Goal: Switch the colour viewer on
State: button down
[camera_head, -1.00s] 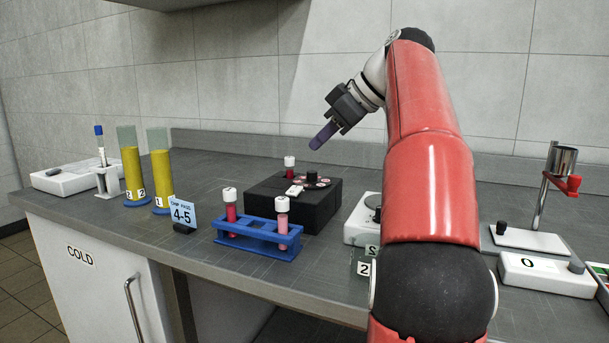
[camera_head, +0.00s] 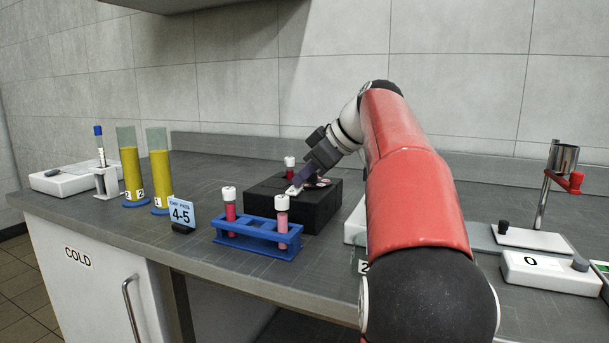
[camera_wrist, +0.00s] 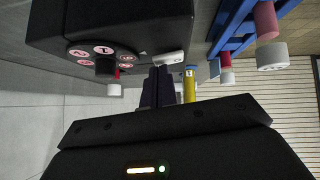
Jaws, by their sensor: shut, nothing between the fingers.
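The colour viewer is a black box (camera_head: 318,210) on the bench. Its top bears a small white switch (camera_wrist: 168,57) and a dark dial knob (camera_wrist: 105,66) ringed by pink number discs. My gripper (camera_head: 298,182) is shut and empty, pointing down and left over the viewer's top. Its fingertips are right by the white switch; in the wrist view the closed fingers (camera_wrist: 158,76) end just beside it. I cannot tell whether they touch. In the head view my fingers and wrist partly hide the dial, and the switch (camera_head: 293,190) shows just below the fingertips.
A blue rack (camera_head: 255,238) with two capped vials stands right in front of the viewer. A capped red vial (camera_head: 289,163) shows at the viewer's back. Two yellow cylinders (camera_head: 160,180) and a "4-5" card (camera_head: 182,212) stand left. A white balance (camera_head: 548,272) is right.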

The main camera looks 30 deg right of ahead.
jog(key=shift+w+d+f, duration=0.1)
jog(key=shift+d+f, duration=0.05)
jog(key=shift+f, duration=0.2)
jog(key=shift+s+a+b, duration=0.45)
jog(key=shift+s+a, duration=0.05)
jog(key=shift+a, duration=0.1)
jog(key=shift+r, duration=0.1)
jog(key=shift+a+r, duration=0.1)
jog(key=shift+r, duration=0.05)
